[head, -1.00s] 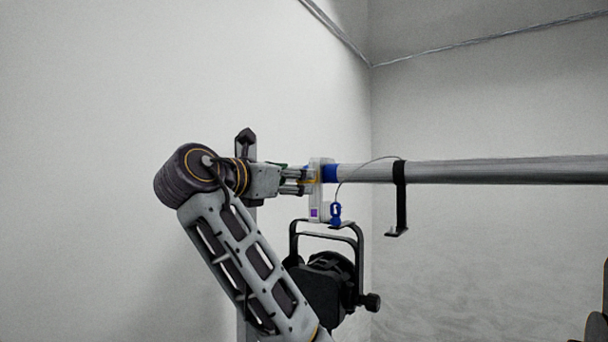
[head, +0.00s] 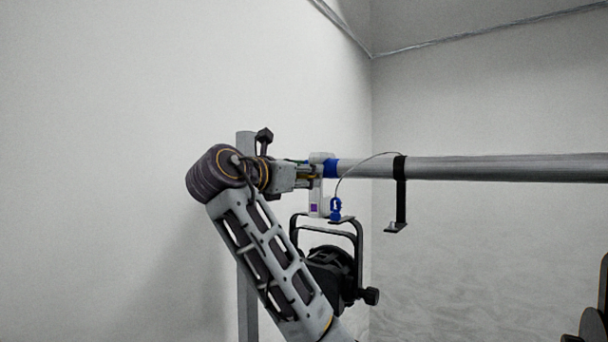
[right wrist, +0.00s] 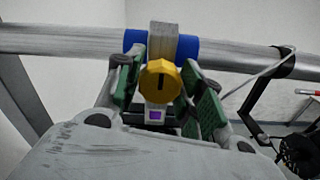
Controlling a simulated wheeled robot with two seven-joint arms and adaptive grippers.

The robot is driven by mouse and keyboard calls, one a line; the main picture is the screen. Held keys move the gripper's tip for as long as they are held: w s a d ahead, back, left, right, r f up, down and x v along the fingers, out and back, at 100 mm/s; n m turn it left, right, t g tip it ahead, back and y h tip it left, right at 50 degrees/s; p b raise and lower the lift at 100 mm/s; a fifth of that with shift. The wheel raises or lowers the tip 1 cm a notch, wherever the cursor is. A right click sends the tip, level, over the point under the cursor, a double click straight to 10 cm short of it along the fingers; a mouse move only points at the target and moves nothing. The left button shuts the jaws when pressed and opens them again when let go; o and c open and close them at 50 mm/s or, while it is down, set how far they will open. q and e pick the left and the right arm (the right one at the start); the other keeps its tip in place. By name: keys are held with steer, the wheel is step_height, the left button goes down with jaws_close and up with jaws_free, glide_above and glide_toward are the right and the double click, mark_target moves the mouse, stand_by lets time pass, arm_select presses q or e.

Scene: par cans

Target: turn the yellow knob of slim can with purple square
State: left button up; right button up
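The slim can (head: 330,275) is black and hangs by its yoke under a pipe. Its white clamp (head: 322,195) bears a small purple square (head: 314,208), which also shows in the right wrist view (right wrist: 156,115). The yellow knob (right wrist: 163,80) faces the right wrist camera, with a dark slot in its face. My right gripper (head: 315,174) reaches the clamp from the left. In the right wrist view its green-padded fingers are spread, one on each side of the knob. I cannot tell whether the pads touch it. My left gripper is not in view.
The grey pipe (head: 500,168) runs right from the clamp, with blue bands (right wrist: 187,48) beside it. A blue clip (head: 335,209) on a safety cable hangs close by. A black hook bracket (head: 401,195) hangs further right. A grey post (head: 246,280) stands behind my right arm.

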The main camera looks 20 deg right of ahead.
steer(key=c, duration=0.4)
steer(key=shift+c, duration=0.2)
